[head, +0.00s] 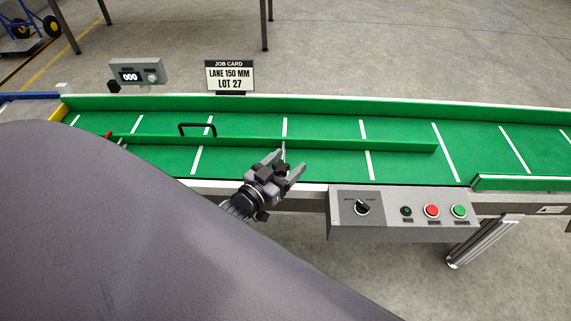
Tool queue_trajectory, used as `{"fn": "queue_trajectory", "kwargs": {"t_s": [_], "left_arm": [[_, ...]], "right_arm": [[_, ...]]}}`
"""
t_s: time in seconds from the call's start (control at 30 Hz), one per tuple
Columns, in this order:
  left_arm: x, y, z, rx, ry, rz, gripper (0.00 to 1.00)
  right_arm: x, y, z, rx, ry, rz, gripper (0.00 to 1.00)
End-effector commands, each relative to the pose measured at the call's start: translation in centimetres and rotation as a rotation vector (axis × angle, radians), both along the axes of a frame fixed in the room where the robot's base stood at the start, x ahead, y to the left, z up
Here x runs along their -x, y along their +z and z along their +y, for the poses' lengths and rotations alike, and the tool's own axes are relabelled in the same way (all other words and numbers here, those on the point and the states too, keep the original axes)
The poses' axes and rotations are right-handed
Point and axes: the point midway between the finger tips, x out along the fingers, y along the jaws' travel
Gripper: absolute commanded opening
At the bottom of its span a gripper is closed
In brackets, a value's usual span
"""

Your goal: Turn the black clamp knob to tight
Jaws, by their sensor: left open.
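A small black knob-like piece (113,87) sits at the lower left of the grey display box (137,74), beyond the far rail; I cannot tell for certain that it is the clamp knob. A green guide rail (330,142) with a black handle (197,128) lies lengthwise over the green belt. A small red piece (108,135) shows near the rail's left end. My left gripper (290,162) is open and empty, over the near side of the belt, right of the handle and well away from the black piece. My right gripper is not in view.
A job card (230,75) reading "LANE 150 MM LOT 27" stands behind the far rail. My own grey arm covers the lower left. The belt's right part is clear.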

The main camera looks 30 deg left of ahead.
Motion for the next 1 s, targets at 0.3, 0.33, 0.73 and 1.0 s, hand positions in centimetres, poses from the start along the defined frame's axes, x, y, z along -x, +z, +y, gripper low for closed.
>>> {"fn": "queue_trajectory", "kwargs": {"t_s": [0.3, 0.33, 0.73, 1.0], "left_arm": [[0.03, 0.00, -0.01, 0.000, 0.000, 0.000, 0.18], [0.04, 0.00, -0.02, 0.000, 0.000, 0.000, 0.18], [0.05, 0.02, -0.05, -0.008, -0.109, 0.000, 0.18], [0.13, -0.16, -0.34, -0.010, -0.300, 0.001, 0.18]], "right_arm": [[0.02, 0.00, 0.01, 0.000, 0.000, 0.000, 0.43], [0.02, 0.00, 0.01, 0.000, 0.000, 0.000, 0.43], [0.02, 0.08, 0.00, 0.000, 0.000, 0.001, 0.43], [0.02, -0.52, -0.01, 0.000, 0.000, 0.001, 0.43]]}}
